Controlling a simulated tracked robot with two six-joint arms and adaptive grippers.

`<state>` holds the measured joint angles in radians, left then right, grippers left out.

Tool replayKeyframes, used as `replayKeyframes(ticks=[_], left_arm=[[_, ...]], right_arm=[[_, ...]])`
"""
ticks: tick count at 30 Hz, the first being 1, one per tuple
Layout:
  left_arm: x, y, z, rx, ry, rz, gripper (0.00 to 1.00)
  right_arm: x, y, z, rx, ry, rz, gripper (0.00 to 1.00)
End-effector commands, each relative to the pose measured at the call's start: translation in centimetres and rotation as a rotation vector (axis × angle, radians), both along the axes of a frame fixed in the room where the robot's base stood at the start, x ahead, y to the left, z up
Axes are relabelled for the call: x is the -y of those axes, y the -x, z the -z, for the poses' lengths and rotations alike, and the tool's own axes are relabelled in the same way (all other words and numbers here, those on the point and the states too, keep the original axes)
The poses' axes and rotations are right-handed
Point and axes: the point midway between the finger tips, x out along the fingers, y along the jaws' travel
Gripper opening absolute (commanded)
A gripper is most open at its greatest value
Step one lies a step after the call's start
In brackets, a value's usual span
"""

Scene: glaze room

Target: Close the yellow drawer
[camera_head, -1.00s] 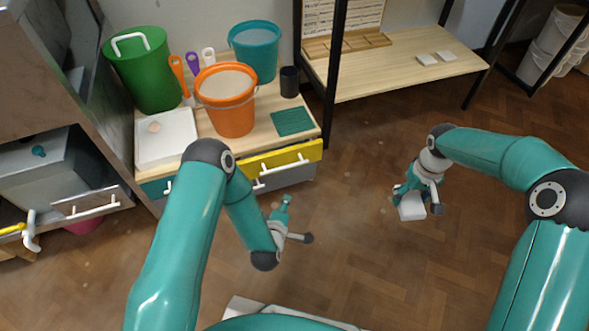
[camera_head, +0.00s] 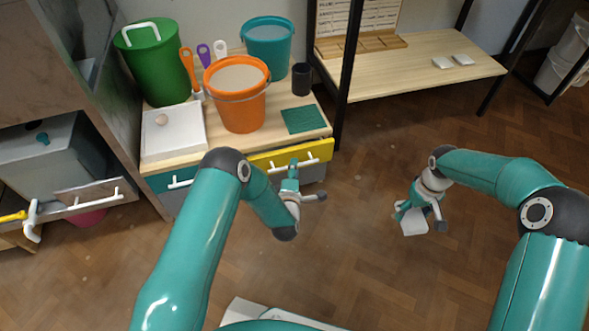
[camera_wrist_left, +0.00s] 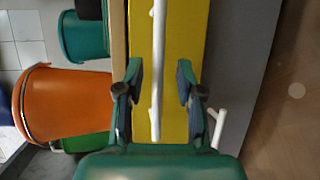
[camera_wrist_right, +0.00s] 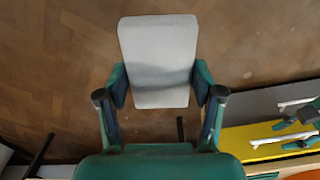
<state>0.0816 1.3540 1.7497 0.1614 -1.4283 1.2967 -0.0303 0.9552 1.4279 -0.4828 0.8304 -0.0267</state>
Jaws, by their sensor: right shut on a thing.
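The yellow drawer (camera_head: 318,152) has a yellow front with a white bar handle, under the right side of the wooden bench top. How far it stands out is hard to tell. In the left wrist view the yellow front (camera_wrist_left: 182,25) fills the middle. Its white handle (camera_wrist_left: 157,45) runs between the fingers of my left gripper (camera_wrist_left: 160,80), which is open and empty. In the head view my left gripper (camera_head: 294,174) is just in front of the drawer and partly covers it. My right gripper (camera_head: 413,212) is shut on a white block (camera_wrist_right: 158,50), held away from the bench.
An orange bucket (camera_head: 238,105), teal bucket (camera_head: 268,55), green bin (camera_head: 155,70), white tray (camera_head: 160,148) and dark cup (camera_head: 302,78) stand on the bench. A grey drawer (camera_wrist_left: 235,60) lies beneath the yellow one. A shelf (camera_head: 400,75) stands at the back right. Floor between my arms is clear.

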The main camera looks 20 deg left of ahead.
Motion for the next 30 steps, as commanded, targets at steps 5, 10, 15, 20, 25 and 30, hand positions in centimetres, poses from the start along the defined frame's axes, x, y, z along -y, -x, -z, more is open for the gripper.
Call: replayKeyframes(ticks=[5, 10, 15, 20, 25, 30], left_arm=[[-0.4, -1.5, 0.3, 0.001, -0.001, -0.001, 0.37], [-0.4, -1.8, 0.3, -0.001, -0.001, -0.001, 0.37], [-0.4, -1.8, 0.3, -0.001, -0.001, -0.001, 0.34], [-0.4, -1.8, 0.3, -0.001, -0.001, -0.001, 0.07], [-0.4, -1.7, 0.3, -0.002, -0.001, -0.001, 0.00], [-0.4, -1.7, 0.4, -0.003, -0.001, -0.002, 0.00]], right_arm=[[0.0, 0.0, 0.7, 0.000, 0.000, 0.000, 0.37], [0.0, 0.0, 0.7, 0.000, 0.000, 0.000, 0.37], [0.0, 0.0, 0.7, 0.000, 0.000, 0.000, 0.37], [-0.1, 0.0, 0.7, 0.000, 0.000, -0.001, 0.37], [-0.1, 0.0, 0.7, 0.000, 0.000, -0.001, 0.37], [-0.1, 0.0, 0.7, 0.000, 0.000, -0.001, 0.37]])
